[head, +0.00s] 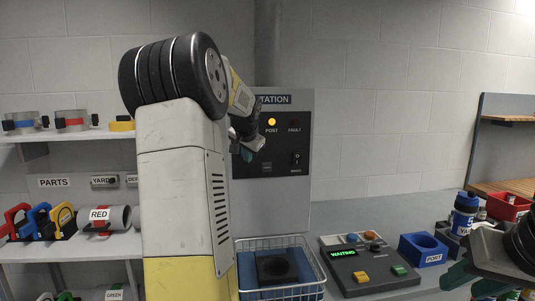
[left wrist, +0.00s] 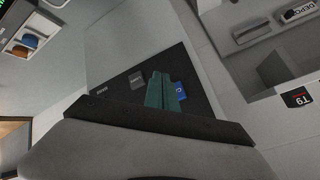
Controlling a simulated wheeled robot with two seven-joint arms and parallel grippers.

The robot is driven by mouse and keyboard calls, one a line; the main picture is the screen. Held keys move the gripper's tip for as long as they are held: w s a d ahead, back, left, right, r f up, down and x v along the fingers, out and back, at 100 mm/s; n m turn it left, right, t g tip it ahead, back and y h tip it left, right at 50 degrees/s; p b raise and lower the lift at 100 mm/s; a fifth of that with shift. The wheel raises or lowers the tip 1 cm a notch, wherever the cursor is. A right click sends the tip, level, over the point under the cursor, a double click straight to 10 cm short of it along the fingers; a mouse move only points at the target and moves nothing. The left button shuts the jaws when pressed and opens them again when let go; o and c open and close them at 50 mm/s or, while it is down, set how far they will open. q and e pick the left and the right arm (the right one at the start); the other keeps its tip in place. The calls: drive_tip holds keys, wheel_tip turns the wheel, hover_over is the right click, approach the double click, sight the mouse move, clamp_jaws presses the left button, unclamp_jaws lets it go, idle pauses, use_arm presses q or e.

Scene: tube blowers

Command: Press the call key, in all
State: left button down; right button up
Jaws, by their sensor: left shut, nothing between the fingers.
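The dark wall panel (head: 280,165) of the station has a lit amber PORT lamp (head: 271,122), a dark FAULT lamp and a switch (head: 295,159). My left gripper (head: 252,144) is shut and empty in front of its left part. In the left wrist view the shut fingers (left wrist: 158,90) point at the panel (left wrist: 118,88). A blue key (left wrist: 180,91) with a partly hidden white label shows just beside the fingertips; I cannot tell whether they touch it. In the head view my left gripper hides this spot. My right gripper (head: 474,284) is low at the right, its fingers apart.
A console (head: 366,266) reading WAITING, with coloured buttons, stands on the counter. A wire basket (head: 313,262) with a dark block is left of it, a blue PORT holder (head: 423,250) right of it. Shelves (head: 70,135) with parts are at the left.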

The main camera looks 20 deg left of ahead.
use_arm(q)
drive_tip(key=shift+w+a, duration=0.6)
drive_tip(key=shift+w, duration=0.35)
drive_tip(key=shift+w+a, duration=0.55)
drive_tip(key=shift+w, duration=0.4)
drive_tip(key=shift+w+a, duration=0.1)
drive_tip(key=shift+w, duration=0.05)
idle(0.5)
drive_tip(key=shift+w+a, duration=0.1)
drive_tip(key=shift+w, duration=0.1)
